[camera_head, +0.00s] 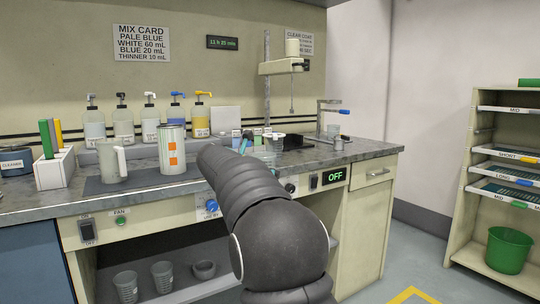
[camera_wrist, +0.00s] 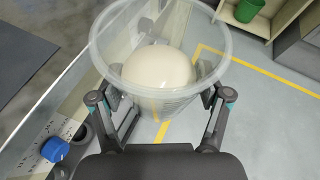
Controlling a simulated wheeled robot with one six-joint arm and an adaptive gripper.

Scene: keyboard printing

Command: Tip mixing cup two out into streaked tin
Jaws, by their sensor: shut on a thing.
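My gripper (camera_wrist: 160,98) is shut on a clear, wide-mouthed cup (camera_wrist: 110,45) in the wrist view, one finger on each side. A smooth, cream-coloured mass shows inside the cup. No number is readable on it. The cup is held out in front of the bench, above the floor. In the head view my dark arm hides the gripper and the held cup. A pale tin (camera_head: 172,135) with orange patches stands upright on the bench's dark mat, left of my arm. I cannot make out streaks on it.
A pale jug (camera_head: 113,162) stands left of the tin. Several pump bottles (camera_head: 150,122) line the wall. A stand (camera_head: 267,90) and a dark tray (camera_head: 300,142) are at the back right. Cups (camera_head: 162,276) sit on the shelf below. A green bin (camera_head: 508,250) is at right.

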